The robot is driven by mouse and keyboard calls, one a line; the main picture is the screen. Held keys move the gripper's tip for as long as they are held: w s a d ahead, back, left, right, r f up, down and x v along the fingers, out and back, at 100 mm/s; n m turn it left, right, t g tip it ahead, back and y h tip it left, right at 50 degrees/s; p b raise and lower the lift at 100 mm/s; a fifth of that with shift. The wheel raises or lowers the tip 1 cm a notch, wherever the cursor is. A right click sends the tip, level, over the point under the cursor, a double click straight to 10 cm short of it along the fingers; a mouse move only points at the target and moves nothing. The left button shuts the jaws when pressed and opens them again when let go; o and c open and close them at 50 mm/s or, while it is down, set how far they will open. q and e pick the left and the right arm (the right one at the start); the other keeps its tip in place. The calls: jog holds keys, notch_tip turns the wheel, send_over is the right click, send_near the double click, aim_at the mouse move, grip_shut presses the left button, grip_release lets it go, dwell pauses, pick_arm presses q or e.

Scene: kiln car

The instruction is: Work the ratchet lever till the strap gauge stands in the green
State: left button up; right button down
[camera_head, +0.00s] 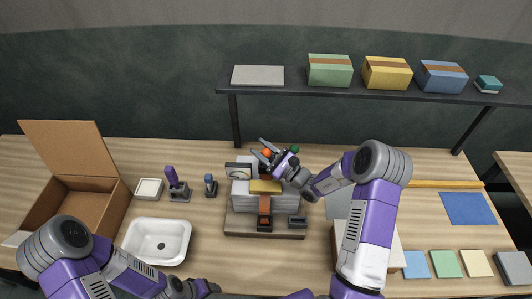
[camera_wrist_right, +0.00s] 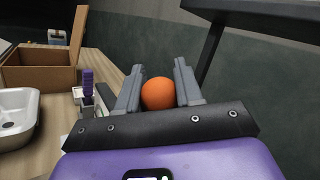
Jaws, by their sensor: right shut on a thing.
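My right gripper (camera_head: 263,150) is shut on the orange ball knob (camera_head: 267,153) of the ratchet lever, above the strapped stack. In the right wrist view the orange knob (camera_wrist_right: 158,94) sits between the two grey fingers. The lever's shaft is hidden behind my gripper and wrist. The strap gauge (camera_head: 238,171) is a dark-framed box with a pale dial, on the left of the stack; its needle is too small to read.
A small green knob (camera_head: 294,149) shows behind my right gripper. A white basin (camera_head: 157,241), an open cardboard box (camera_head: 75,190) and small holders (camera_head: 211,188) stand to the left. A shelf (camera_head: 400,96) with boxes spans the back. Coloured tiles (camera_head: 446,263) lie at right.

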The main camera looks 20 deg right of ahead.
jog(key=shift+d+f, duration=0.1)
jog(key=c, duration=0.7)
grip_release()
jog(key=shift+c, duration=0.2)
jog(key=b+v, duration=0.1)
jog(key=v, duration=0.6)
jog(key=shift+s, duration=0.3)
jog(key=shift+f, duration=0.1)
